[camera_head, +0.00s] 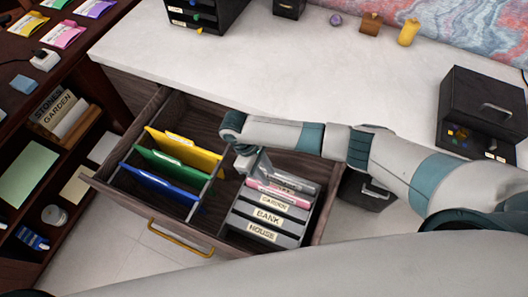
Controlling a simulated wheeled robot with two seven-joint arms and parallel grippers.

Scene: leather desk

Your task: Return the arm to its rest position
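My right arm (285,134) reaches in from the right, above the open drawer. Its wrist bends down at the left end, and my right gripper (244,163) points down into the drawer between the coloured folders and the labelled section. The gripper is small and partly hidden, so whether it is open or shut is unclear. Its tip is close to the grey and pink items (285,180) at the back of the labelled section. Whether it touches them cannot be told. My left gripper is not in view.
The open wooden drawer (90,181) holds a yellow folder (186,151), a green folder (165,162) and a blue folder (158,184). Labelled grey dividers (262,217) fill its right side. The white desktop (330,75) behind is mostly clear; a black box (480,105) stands right.

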